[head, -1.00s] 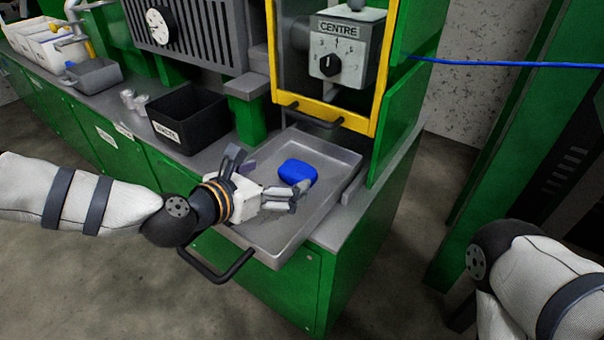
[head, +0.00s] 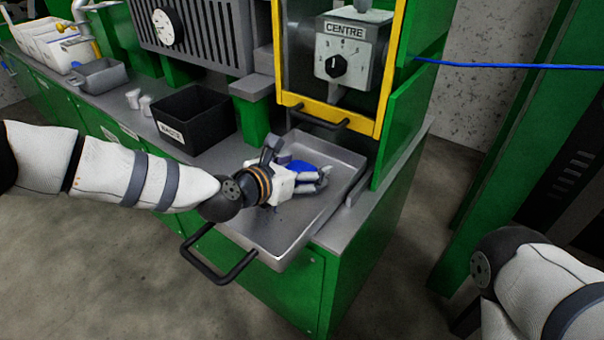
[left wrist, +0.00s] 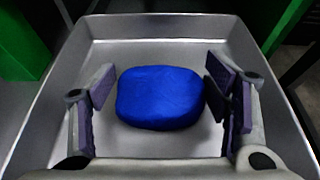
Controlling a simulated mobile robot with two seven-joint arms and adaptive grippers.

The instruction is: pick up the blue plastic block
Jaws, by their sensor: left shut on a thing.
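The blue plastic block (head: 304,168) is a rounded, smooth lump over the metal tray (head: 268,238), partly hidden by my left gripper (head: 306,168) in the head view. In the left wrist view the block (left wrist: 160,97) lies between the two padded fingers of my left gripper (left wrist: 160,95). The gripper is shut on it, with a finger on each side. I cannot tell any clear lift of the block from the tray floor. My right gripper is out of view; only part of my right arm shows at the lower right.
The tray has raised walls and a dark front handle (head: 222,270). A black bin (head: 193,122) stands left of it. A yellow-framed guard (head: 335,118) with a handle rises behind it. A blue cable (head: 510,66) runs at the right.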

